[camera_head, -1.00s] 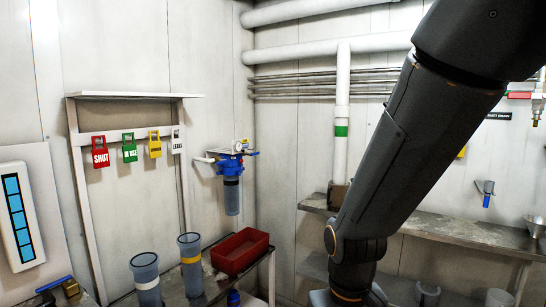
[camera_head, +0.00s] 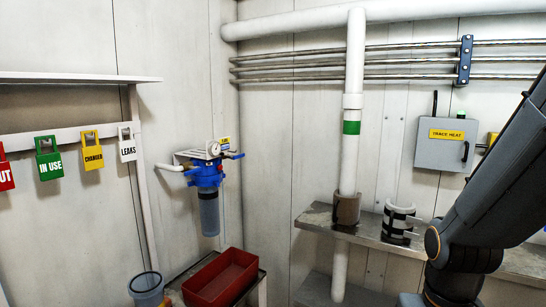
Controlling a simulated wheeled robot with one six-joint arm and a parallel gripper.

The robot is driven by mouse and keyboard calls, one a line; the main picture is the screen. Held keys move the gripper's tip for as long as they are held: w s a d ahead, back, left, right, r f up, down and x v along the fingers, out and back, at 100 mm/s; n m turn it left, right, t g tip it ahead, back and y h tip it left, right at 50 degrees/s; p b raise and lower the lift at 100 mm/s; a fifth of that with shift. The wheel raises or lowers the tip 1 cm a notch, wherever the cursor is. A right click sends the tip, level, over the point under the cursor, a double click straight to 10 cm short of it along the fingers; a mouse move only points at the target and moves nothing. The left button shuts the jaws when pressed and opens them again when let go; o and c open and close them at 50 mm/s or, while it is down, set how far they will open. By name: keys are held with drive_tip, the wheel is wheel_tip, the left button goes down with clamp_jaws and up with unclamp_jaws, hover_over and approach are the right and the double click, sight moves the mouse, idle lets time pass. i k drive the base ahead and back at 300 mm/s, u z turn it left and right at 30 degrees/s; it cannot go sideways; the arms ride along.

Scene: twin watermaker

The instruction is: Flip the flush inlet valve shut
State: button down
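A filter unit (camera_head: 209,190) hangs on the back wall left of the corner, with a blue head, a round gauge and a grey-blue bowl. A small blue lever (camera_head: 235,156) sticks out at the right of its head, and a white pipe (camera_head: 168,167) enters at its left. No label tells me whether this is the flush inlet valve. My arm (camera_head: 480,215) crosses the right edge of the view, well to the right of the filter unit. My gripper is out of the picture.
Red, green, yellow and white tags (camera_head: 48,158) hang from a rail at left. A red bin (camera_head: 220,278) and a blue-grey cup (camera_head: 146,288) stand below the filter. A metal shelf (camera_head: 320,216) with collars and a grey trace heat box (camera_head: 444,146) are at right.

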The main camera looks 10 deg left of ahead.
sight(233, 157)
drive_tip(key=u, duration=0.05)
drive_tip(key=i, duration=0.65)
drive_tip(key=u, duration=0.7)
drive_tip(key=i, duration=0.55)
drive_tip(key=u, duration=0.35)
